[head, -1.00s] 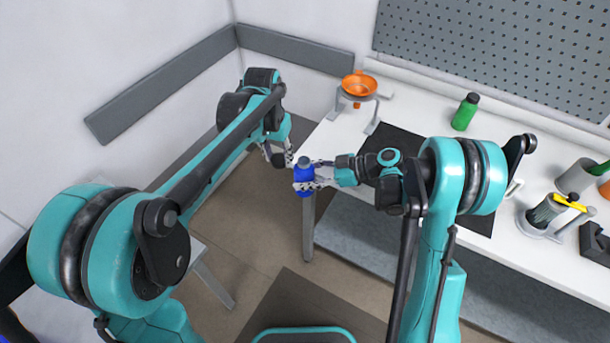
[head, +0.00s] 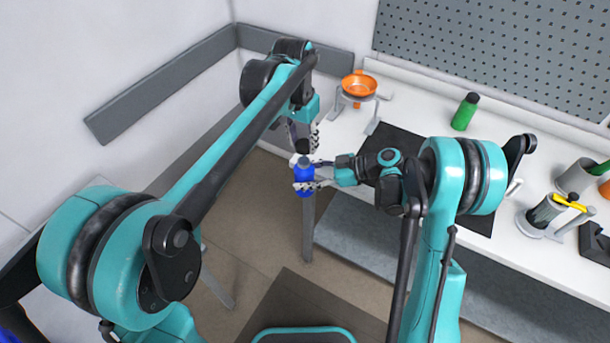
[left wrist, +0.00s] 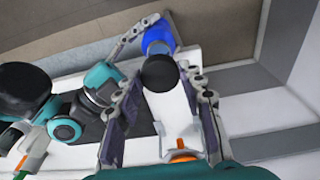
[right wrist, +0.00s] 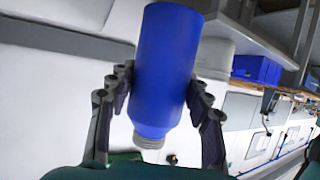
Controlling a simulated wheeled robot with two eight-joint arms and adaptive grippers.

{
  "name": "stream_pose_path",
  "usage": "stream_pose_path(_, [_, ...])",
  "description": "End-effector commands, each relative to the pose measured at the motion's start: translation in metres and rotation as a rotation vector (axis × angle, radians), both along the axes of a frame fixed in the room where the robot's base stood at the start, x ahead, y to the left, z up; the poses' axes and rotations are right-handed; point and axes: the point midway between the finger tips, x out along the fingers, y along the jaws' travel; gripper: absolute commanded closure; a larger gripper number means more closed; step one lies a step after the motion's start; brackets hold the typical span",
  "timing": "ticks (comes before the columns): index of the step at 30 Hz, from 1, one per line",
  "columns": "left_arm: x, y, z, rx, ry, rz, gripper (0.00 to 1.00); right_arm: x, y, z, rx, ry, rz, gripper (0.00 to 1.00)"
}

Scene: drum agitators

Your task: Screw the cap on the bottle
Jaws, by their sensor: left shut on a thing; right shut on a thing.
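The blue bottle (head: 304,175) with a bare grey neck (head: 304,161) is off the table, beyond its left end, in the head view. My right gripper (head: 307,186) is shut around its body from the right. In the right wrist view the bottle (right wrist: 166,70) fills the space between the fingers (right wrist: 158,105), with its uncovered threaded neck (right wrist: 149,141) showing. My left gripper (head: 303,140) is just above the bottle and shut on the black cap (left wrist: 160,73). In the left wrist view the cap overlaps the bottle (left wrist: 157,38); the gap between them is hard to judge.
The white table (head: 400,115) bears an orange funnel (head: 359,86) on a stand, a green bottle (head: 465,112) with a dark cap, a black mat (head: 378,147) and a grey holder (head: 543,215). Open floor lies below the bottle.

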Motion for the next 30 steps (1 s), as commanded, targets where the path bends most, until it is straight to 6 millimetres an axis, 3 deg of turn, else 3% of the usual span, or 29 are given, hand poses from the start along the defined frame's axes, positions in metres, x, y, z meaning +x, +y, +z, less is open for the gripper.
stream_pose_path(10, [0.000,0.000,-0.027,0.000,0.000,0.000,0.71,0.000,0.000,0.000,0.001,0.000,0.000,1.00])
stream_pose_path(30, [-0.001,0.000,-0.028,0.001,-0.002,0.000,0.71,0.000,0.000,0.000,0.001,0.000,0.000,1.00])
